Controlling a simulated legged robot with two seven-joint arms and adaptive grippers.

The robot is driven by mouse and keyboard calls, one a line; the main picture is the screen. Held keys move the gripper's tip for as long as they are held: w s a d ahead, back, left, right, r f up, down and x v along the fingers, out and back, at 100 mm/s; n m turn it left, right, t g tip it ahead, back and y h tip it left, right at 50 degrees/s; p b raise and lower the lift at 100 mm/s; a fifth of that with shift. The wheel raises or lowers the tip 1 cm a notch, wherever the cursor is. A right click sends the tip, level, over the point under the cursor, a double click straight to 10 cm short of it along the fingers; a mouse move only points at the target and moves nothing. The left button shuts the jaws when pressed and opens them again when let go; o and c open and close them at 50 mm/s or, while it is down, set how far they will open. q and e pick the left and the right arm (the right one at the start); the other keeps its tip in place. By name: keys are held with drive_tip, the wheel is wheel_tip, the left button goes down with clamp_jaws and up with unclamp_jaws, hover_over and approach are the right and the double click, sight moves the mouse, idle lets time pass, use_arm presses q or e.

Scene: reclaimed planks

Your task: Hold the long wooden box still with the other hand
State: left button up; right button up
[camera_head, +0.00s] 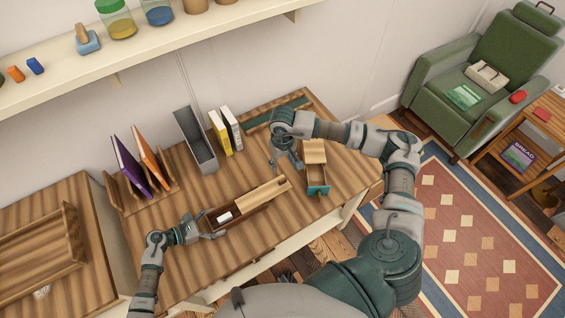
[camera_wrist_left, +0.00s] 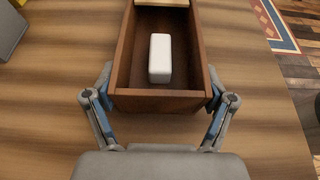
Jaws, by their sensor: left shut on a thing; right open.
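The long wooden box (camera_head: 250,211) lies on the desk at a slant, its pale lid (camera_head: 265,192) slid partly back towards the right end. The open left end shows a white block (camera_head: 225,216) inside. My left gripper (camera_head: 211,229) is shut on the box's left end. In the left wrist view its two fingers (camera_wrist_left: 160,92) press on the outer side walls, either side of the end wall (camera_wrist_left: 160,103), and the white block (camera_wrist_left: 160,58) is plain. My right gripper (camera_head: 287,163) is open above the desk, beyond the long box and just left of a smaller box.
The smaller box (camera_head: 315,153) has a pale wooden top and teal end (camera_head: 318,190). A grey file holder (camera_head: 194,140), upright books (camera_head: 222,133) and a book rack (camera_head: 150,185) stand behind. Bare desk (camera_head: 185,270) lies in front on the left.

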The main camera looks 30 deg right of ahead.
use_arm(q)
drive_tip(key=o, duration=1.2)
drive_tip(key=shift+v, duration=3.55)
